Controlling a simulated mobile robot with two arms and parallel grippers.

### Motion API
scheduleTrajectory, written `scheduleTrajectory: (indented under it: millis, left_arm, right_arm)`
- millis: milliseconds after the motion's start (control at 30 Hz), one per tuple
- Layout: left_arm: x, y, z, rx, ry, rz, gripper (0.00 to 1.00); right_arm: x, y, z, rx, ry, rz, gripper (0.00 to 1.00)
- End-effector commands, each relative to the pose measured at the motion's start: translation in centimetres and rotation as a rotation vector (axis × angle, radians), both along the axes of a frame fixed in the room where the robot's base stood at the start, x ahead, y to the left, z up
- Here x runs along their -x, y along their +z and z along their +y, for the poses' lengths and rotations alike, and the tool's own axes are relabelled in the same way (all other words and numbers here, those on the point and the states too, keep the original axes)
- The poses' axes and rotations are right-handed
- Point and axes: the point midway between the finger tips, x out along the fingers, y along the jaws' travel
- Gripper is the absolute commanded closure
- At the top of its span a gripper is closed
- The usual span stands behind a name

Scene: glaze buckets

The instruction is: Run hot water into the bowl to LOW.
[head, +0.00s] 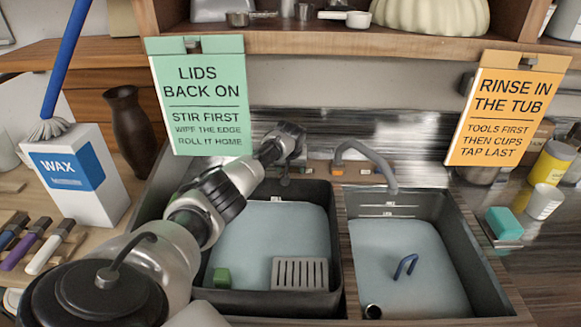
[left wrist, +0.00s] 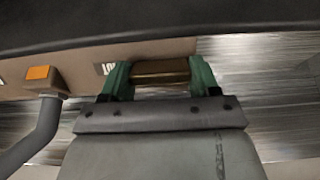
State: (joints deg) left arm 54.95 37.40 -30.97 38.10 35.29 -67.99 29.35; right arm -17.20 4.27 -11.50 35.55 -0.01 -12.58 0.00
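The sink has a left bowl (head: 334,240) and a right bowl (head: 454,225); small pale marks show on their back walls, too small to read. The grey spout (head: 372,158) hangs over the right bowl. Both bowls have pale blue bottoms; I cannot tell whether that is water. My left arm reaches over the left bowl to the sink's back ledge. In the left wrist view my left gripper (left wrist: 160,76) has green fingers on both sides of a brass tap handle (left wrist: 160,70), which fills the gap. An upside-down label, seemingly HOT (left wrist: 106,69), is beside it. My right gripper is not in view.
A green block (head: 221,278) and slatted grey rack (head: 300,273) are in the left bowl; a blue hook-like handle (head: 405,266) is in the right. Hanging signs, green (head: 200,95) and orange (head: 507,105), flank the sink. A wax box (head: 75,175) stands at left.

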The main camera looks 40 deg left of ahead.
Motion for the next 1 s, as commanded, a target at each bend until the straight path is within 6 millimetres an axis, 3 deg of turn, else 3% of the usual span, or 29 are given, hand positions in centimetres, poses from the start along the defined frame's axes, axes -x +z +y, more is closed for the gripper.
scheduleTrajectory:
  millis: [33, 133, 467, 1000]
  left_arm:
    - [0.0, 0.0, 0.0, 0.0, 0.0, 0.0, 0.46]
    - [0.0, 0.0, 0.0, 0.0, 0.0, 0.0, 0.62]
    - [0.0, 0.2, 0.0, 0.027, 0.045, -0.021, 0.62]
    - [0.2, 0.2, 0.1, 0.192, 0.335, -0.158, 0.62]
  right_arm:
    - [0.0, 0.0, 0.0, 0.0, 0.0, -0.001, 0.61]
    - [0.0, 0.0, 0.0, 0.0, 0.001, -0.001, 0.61]
    - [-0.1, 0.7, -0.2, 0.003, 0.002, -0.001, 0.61]
    - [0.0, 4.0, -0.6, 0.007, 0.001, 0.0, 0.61]
